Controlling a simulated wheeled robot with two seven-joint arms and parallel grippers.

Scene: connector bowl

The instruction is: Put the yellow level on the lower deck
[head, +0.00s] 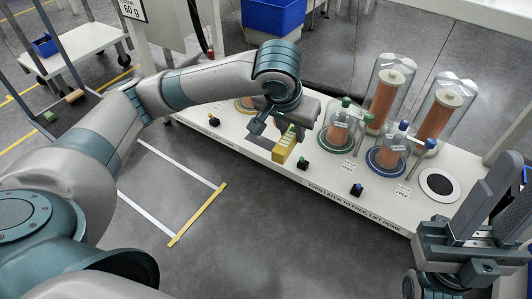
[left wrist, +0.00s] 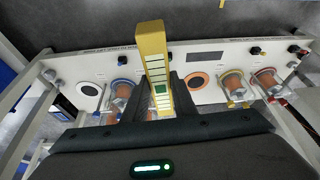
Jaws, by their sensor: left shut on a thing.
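The yellow level (head: 284,149) is a yellow bar with a pale marked face. My left gripper (head: 283,124) is shut on it and holds it over the front part of the white bench. In the left wrist view the level (left wrist: 152,45) stands out lengthwise between the two dark fingers (left wrist: 155,98). My right gripper (head: 490,212) is at the lower right of the head view, fingers apart and empty. A low dark deck (head: 72,120) with posts and small blocks stands at the far left; I cannot tell whether it is the lower deck.
The white bench (head: 390,205) carries clear domes with copper coils (head: 385,100) and small knobs along its front edge. A blue bin (head: 273,15) stands behind it. A white cart (head: 78,48) is at the upper left. A taped outline (head: 205,213) marks clear floor.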

